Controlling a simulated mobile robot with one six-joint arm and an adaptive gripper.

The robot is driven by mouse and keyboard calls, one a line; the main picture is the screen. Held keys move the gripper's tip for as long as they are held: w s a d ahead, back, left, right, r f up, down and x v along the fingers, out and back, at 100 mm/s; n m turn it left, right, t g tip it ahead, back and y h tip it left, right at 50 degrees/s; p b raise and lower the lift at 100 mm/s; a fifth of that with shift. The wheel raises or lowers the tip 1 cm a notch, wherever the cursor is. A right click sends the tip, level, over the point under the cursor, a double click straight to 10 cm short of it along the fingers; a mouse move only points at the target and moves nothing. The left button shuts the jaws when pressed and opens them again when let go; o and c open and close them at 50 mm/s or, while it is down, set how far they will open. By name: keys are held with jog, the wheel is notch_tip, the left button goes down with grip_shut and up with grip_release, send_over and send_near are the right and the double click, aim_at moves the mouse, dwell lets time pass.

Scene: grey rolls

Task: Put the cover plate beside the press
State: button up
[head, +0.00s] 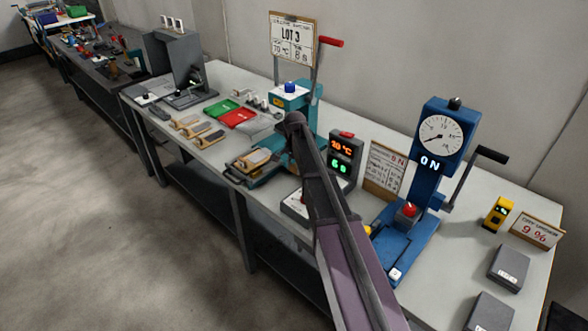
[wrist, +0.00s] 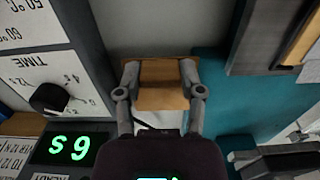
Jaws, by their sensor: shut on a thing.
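In the wrist view my gripper (wrist: 158,75) is shut on a tan, flat-looking piece (wrist: 160,97); I cannot tell for certain that it is the cover plate. Teal metal (wrist: 220,90), apparently the press, lies to the right of the held piece. In the head view the teal press (head: 289,97) with a red-tipped lever stands mid-bench, partly behind my arm. My arm hides my gripper there. A second, blue press (head: 427,180) with a dial stands further right. Tan and grey pieces (head: 250,161) show at the teal press's base.
A controller (head: 344,155) with lit digits stands right of the teal press; a display (wrist: 70,148) glows in the wrist view. Green (head: 221,108) and red (head: 238,119) trays and several tan pieces (head: 187,122) lie left. Grey boxes (head: 508,268) stand at the right end.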

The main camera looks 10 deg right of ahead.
aim_at(295, 166)
jog(key=shift+f+b, duration=0.6)
jog(key=shift+b, duration=0.05)
jog(key=o, duration=1)
jog(key=shift+o, duration=0.2)
jog(key=shift+r, duration=0.1)
notch_tip(295, 166, up, 13)
jog(key=p, duration=1.3)
jog(key=s+n, duration=1)
jog(key=s, duration=1.9)
jog(key=shift+n, duration=0.4)
